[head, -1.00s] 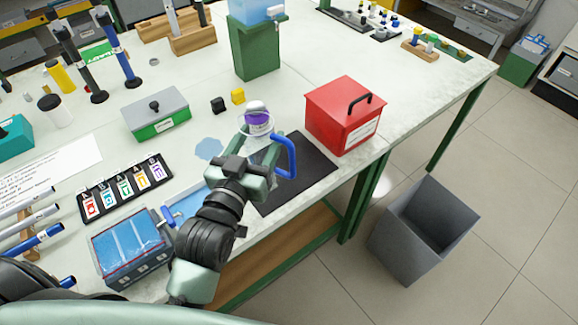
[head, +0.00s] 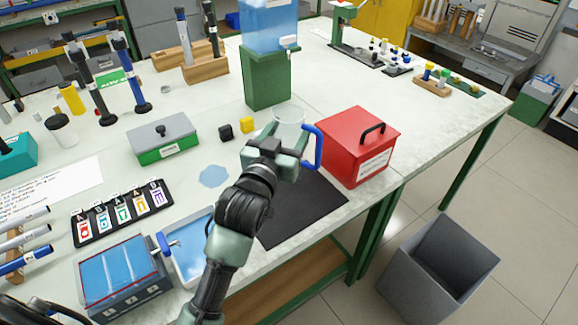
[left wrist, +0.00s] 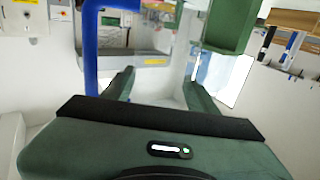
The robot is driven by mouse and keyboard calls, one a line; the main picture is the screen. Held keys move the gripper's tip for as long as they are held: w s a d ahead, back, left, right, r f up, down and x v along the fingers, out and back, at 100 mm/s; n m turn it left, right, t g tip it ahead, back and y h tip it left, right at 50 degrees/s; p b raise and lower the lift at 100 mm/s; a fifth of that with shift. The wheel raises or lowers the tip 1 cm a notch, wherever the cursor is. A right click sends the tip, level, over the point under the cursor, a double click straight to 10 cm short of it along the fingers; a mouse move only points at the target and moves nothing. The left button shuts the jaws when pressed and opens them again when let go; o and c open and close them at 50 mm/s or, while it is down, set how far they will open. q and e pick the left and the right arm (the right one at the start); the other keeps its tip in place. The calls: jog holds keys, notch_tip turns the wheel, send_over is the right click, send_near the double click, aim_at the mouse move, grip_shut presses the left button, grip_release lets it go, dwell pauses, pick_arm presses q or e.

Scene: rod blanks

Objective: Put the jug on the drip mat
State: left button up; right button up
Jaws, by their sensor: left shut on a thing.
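The clear jug (head: 289,114) has a blue handle (head: 318,148) on its right side. My left gripper (head: 284,143) is shut on the jug. The gripper hides most of the jug's body, and the jug looks held above the far edge of the mat. The drip mat appears to be the flat black mat (head: 296,212), bare where it shows and partly hidden by my arm. In the left wrist view the blue handle (left wrist: 91,50) stands on the left and the clear wall shows faintly between the fingers. My right gripper is not in view.
A red box (head: 345,150) stands right of the mat. A green stand (head: 267,82) with a blue water tank (head: 268,25) is behind the jug. Yellow (head: 247,124) and black (head: 226,132) blocks lie left. A blue tray (head: 190,262) is near my arm. A grey bin (head: 437,275) is on the floor.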

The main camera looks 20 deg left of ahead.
pick_arm(q)
notch_tip(320, 180, down, 10)
jog(key=shift+r, duration=0.15)
jog(key=shift+b, duration=0.3)
jog(key=o, duration=1.6)
jog(key=shift+o, duration=0.2)
jog(key=shift+r, duration=0.1)
jog(key=s+b, duration=0.1)
jog(key=s, duration=1.1)
jog(key=shift+a, duration=0.25)
